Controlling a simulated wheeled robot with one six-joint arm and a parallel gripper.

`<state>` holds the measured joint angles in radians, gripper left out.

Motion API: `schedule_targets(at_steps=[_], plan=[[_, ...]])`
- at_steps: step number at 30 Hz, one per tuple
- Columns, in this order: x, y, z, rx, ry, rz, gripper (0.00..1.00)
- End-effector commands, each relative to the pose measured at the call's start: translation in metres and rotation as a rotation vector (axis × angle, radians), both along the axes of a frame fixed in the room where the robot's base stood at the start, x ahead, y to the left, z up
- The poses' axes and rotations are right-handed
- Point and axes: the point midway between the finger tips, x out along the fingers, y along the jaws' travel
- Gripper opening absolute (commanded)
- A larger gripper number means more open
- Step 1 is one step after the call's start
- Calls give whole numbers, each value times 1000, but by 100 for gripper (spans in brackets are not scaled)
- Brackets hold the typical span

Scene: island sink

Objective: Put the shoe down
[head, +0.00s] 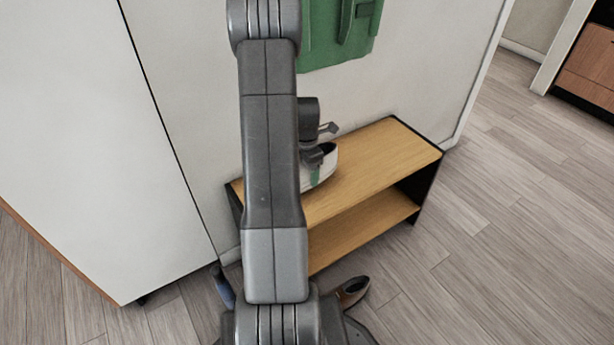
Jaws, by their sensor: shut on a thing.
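A white shoe with a green patch (324,168) is at the top board of a low wooden shoe rack, partly hidden behind my arm. My gripper (323,143) is at the shoe's upper edge and shut on it. The shoe looks to be at or just above the board; I cannot tell whether it touches. The near part of the shoe is hidden by my arm.
The two-level wooden rack (385,160) stands against a white wall, its top clear to the right of the shoe. A green bag (335,35) hangs above. A brown shoe (353,291) and a blue item (223,287) lie on the floor. A white cabinet (95,150) stands left.

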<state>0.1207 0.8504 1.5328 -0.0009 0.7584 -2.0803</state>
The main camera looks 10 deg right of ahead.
Motion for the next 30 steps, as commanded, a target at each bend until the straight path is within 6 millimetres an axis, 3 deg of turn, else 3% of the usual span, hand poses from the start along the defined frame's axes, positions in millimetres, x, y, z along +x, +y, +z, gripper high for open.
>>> schedule_targets(at_steps=[3,14,15,18,26,30], plan=[[0,0,-19,0,1,0,42],[0,0,-22,0,0,0,42],[0,0,-21,0,0,-1,79],[0,0,-21,0,0,-1,95],[0,0,-20,0,0,-1,95],[1,0,-9,0,-2,-1,95]])
